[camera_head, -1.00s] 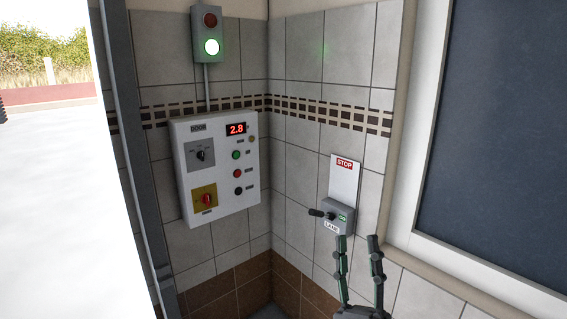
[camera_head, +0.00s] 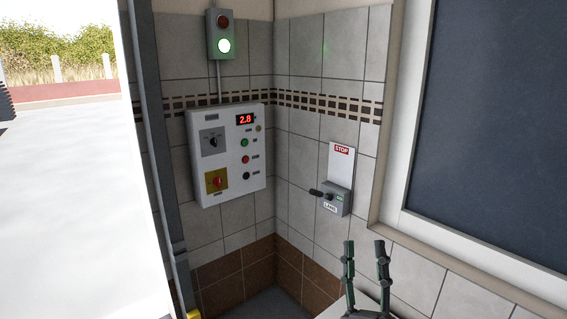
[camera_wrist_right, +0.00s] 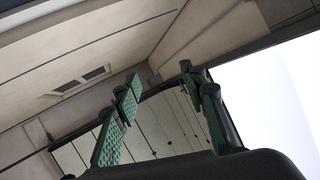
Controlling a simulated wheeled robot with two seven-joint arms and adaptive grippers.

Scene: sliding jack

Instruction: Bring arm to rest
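My right gripper (camera_head: 366,262) stands at the bottom of the head view, fingers pointing up and apart, with nothing between them. It is below and right of the lane lever box (camera_head: 338,200), clear of it. The box has a black handle pointing left and a green-lit mark, under a white plate with a red STOP label (camera_head: 342,150). In the right wrist view the two green-padded fingers (camera_wrist_right: 162,88) are spread and empty, against a ceiling. My left gripper is not in view.
A white door panel (camera_head: 228,155) with knobs, buttons and a red 2.8 display hangs on the left tiled wall. A signal box (camera_head: 223,35) above it shows green. A dark window (camera_head: 490,130) is at right. A bright opening lies at far left.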

